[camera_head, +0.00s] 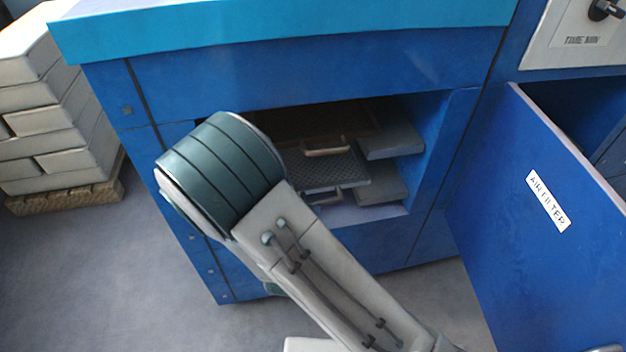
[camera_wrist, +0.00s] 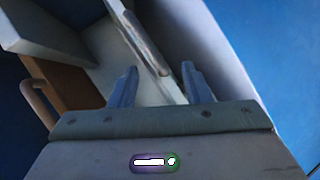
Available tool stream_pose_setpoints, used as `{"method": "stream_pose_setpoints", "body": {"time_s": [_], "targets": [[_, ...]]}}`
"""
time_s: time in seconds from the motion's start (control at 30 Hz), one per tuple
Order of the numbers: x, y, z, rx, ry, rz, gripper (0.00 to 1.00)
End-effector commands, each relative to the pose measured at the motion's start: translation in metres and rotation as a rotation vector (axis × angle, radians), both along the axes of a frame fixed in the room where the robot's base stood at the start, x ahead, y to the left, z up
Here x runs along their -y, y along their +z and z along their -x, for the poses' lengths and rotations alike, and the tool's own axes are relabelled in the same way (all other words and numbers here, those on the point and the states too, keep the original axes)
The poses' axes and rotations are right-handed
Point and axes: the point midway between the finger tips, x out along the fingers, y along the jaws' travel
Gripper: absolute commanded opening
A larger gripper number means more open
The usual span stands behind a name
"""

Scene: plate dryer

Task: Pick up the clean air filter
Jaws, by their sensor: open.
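In the wrist view, my gripper (camera_wrist: 159,68) is open, its two fingers apart. A pale filter panel with a long grey handle (camera_wrist: 146,42) runs diagonally between and beyond the fingertips; it looks like the clean filter. I cannot tell if the fingers touch it. A brown filter (camera_wrist: 70,88) with a tan handle (camera_wrist: 34,100) lies to the left. In the head view, an upper tan handle (camera_head: 325,146) and a lower greyish handle (camera_head: 327,194) show inside the compartment. My gripper is hidden there behind my arm.
The open compartment of the blue machine (camera_head: 300,65) has grey ledges (camera_head: 390,143) on its right side. An open blue door labelled AIR FILTER (camera_head: 548,200) stands at the right. Pale stacked blocks (camera_head: 50,120) on a pallet are at the left. Floor at lower left is clear.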

Motion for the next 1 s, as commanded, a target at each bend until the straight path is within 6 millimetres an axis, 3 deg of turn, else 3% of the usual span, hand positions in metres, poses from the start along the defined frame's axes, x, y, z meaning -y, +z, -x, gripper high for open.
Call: {"method": "stream_pose_setpoints", "body": {"time_s": [0.03, 0.1, 0.4, 0.8, 1.0], "targets": [[-0.002, -0.024, 0.006, 0.056, 0.031, 0.093, 0.44], [-0.004, -0.031, 0.011, 0.137, 0.062, 0.201, 0.44], [-0.01, -0.034, 0.023, 0.325, 0.121, 0.43, 0.44], [-0.002, -0.033, -0.046, 0.331, 0.12, 0.434, 0.44], [-0.001, -0.031, -0.06, 0.33, 0.123, 0.433, 0.44]]}}
